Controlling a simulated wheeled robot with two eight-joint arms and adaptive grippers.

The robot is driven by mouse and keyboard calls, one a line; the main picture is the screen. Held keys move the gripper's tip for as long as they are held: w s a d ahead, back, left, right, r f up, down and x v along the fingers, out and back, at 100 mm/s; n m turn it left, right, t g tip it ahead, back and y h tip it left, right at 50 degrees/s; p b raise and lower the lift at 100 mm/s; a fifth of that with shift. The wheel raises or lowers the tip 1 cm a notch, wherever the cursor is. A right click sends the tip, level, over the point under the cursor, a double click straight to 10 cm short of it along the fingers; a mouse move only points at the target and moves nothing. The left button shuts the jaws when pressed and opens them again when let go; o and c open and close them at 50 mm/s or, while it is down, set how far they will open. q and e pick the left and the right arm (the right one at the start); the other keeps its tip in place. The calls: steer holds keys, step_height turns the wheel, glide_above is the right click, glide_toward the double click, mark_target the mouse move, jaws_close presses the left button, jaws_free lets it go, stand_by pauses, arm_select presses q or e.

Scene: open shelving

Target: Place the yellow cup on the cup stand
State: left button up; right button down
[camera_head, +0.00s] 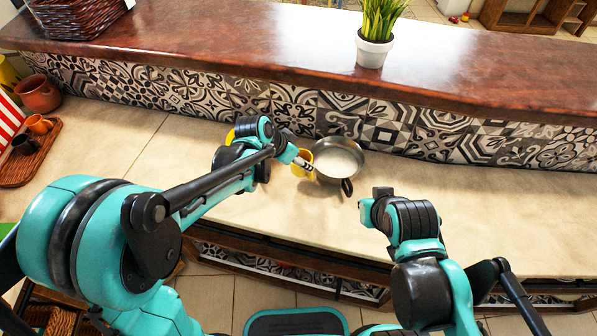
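A yellow cup (299,170) stands on the pale counter beside the dark pan, partly hidden by my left gripper (306,164). The gripper's fingers are at the cup's rim; whether they are closed on it is too small to tell. My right gripper (365,211) is over the counter's front part, right of the pan, apart from the cup; its fingers do not show clearly. No cup stand is clearly identifiable. A brown wooden tray (40,158) at the left holds an orange cup (38,125) and a dark cup (25,145).
A dark pan (339,157) sits just right of the yellow cup. A terracotta pot (38,94) stands at the back left. A yellow object (230,137) is mostly hidden behind my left arm. A raised ledge (240,40) bears a potted plant (374,50). The counter's right side is clear.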

mark_target(300, 172)
arm_select(q)
steer(key=shift+f, duration=0.95)
steer(key=shift+w+d+f+b, duration=0.15)
steer(key=shift+f+b, duration=0.25)
steer(key=shift+f, duration=0.3)
steer(key=shift+f+b, duration=0.55)
steer(key=shift+f, duration=1)
steer(key=shift+f, duration=0.1)
steer(key=o, duration=1.2)
